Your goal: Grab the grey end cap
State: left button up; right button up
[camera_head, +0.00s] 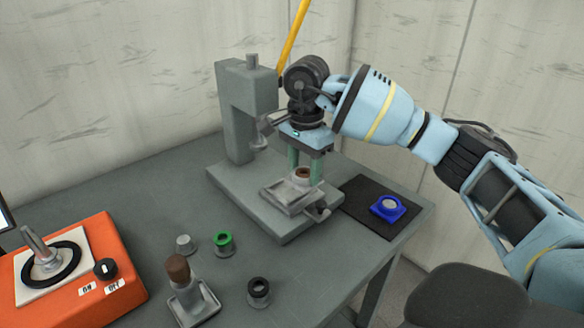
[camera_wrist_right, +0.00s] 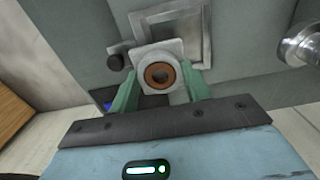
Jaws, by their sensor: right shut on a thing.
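A small plain grey cylindrical piece (camera_head: 184,243), which looks like the grey end cap, stands on the table left of a green-topped piece (camera_head: 223,241). It is well apart from my right gripper (camera_head: 304,172). That gripper points down over the press base, its green fingers shut on a light grey body with a brown ring (camera_head: 302,174). In the right wrist view the body (camera_wrist_right: 146,53) sits between the two fingertips, its brown ring facing the camera. The body is at the metal vise (camera_head: 290,196); I cannot tell whether it rests on it. My left gripper is not in view.
The grey press (camera_head: 237,112) with a yellow lever stands at the back. A blue holder (camera_head: 387,209) lies on a dark mat at right. A black-topped piece (camera_head: 259,291), a brown-topped piece (camera_head: 178,268) in a tray and an orange box (camera_head: 85,290) are in front.

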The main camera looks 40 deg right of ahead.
jog(key=s+d, duration=0.3)
jog(key=s, duration=0.2)
jog(key=s+d+r+b, duration=0.1)
jog(key=s+d, duration=0.2)
jog(key=s, duration=0.3)
jog(key=shift+d+r, duration=0.15)
jog(key=shift+d, duration=0.15)
